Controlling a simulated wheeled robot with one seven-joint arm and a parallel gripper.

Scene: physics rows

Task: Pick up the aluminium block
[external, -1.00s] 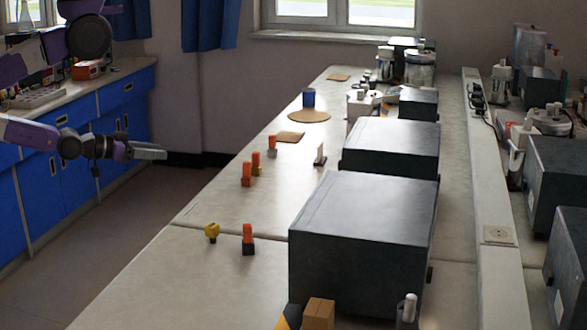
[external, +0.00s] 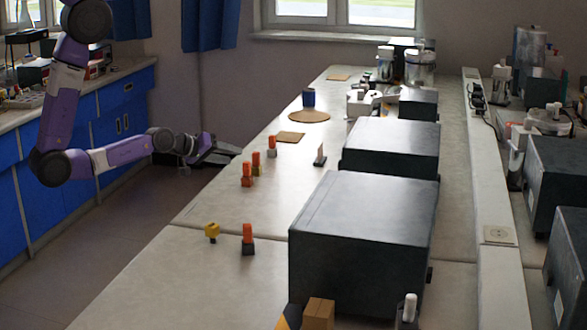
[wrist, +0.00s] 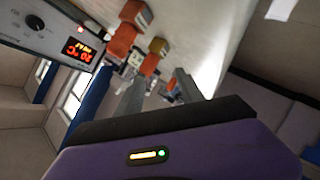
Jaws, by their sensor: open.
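Several small blocks with orange tops stand upright on the pale bench. The one with a light grey lower part, which looks like the aluminium block (external: 271,153), stands farthest back, beside two with reddish or brown lower parts. My gripper (external: 230,151) is left of it in the external view, apart from it, over the bench's left edge or short of it. In the wrist view my gripper (wrist: 160,88) is open and empty, its two grey fingers pointing towards several tilted-looking orange and yellow pieces. I cannot tell which of those is the aluminium block.
An orange-topped block with a dark base (external: 248,240) and a yellow piece (external: 211,230) stand nearer the front. Large dark boxes (external: 365,235) line the bench's right side.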

